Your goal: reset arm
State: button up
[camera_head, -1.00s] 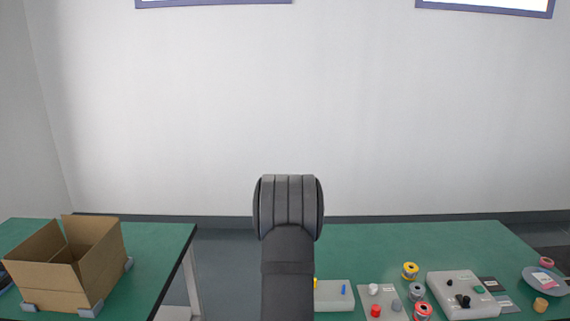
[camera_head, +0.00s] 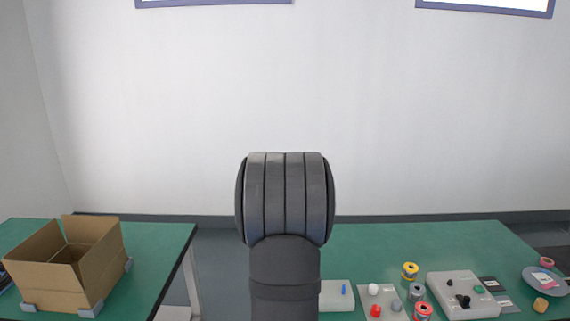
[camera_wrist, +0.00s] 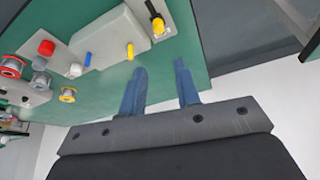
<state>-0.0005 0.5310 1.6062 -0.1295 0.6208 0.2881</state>
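My gripper (camera_wrist: 160,88) shows in the wrist view with its two blue fingers spread apart. Nothing is between the fingers. It is over the edge of the green table (camera_wrist: 195,45), apart from the objects there. In the head view my dark arm stands in the middle, and the gripper itself is not visible there. My arm hides part of the right table (camera_head: 400,240).
A grey block (camera_head: 337,295) with a blue peg, coloured wire spools (camera_head: 410,271), a plate with knobs (camera_head: 370,296) and a grey box (camera_head: 462,296) stand on the right table. An open cardboard box (camera_head: 95,265) is on the left table. A floor gap separates the tables.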

jog(key=x, duration=1.5)
jog(key=shift+d+f, duration=0.1)
jog(key=shift+f, duration=0.35)
jog(key=s, duration=0.5)
jog(key=shift+r, duration=0.2)
jog(key=d+v, duration=0.1)
jog(key=v, duration=1.4)
jog(key=shift+s+d+r, duration=0.25)
jog(key=shift+d, duration=0.1)
jog(key=o, duration=0.9)
jog(key=shift+c, duration=0.2)
jog(key=o, duration=0.7)
jog(key=r, duration=0.2)
jog(key=w+r+n, duration=0.1)
jog(key=r, duration=0.2)
jog(key=r+n, duration=0.1)
jog(key=r, duration=0.1)
jog(key=shift+w+a+r+y, duration=0.15)
jog(key=shift+a+r+y, duration=0.1)
jog(key=shift+r+y, duration=0.15)
jog(key=x, duration=0.9)
jog(key=shift+w+f, duration=0.15)
jog(key=shift+f, duration=0.2)
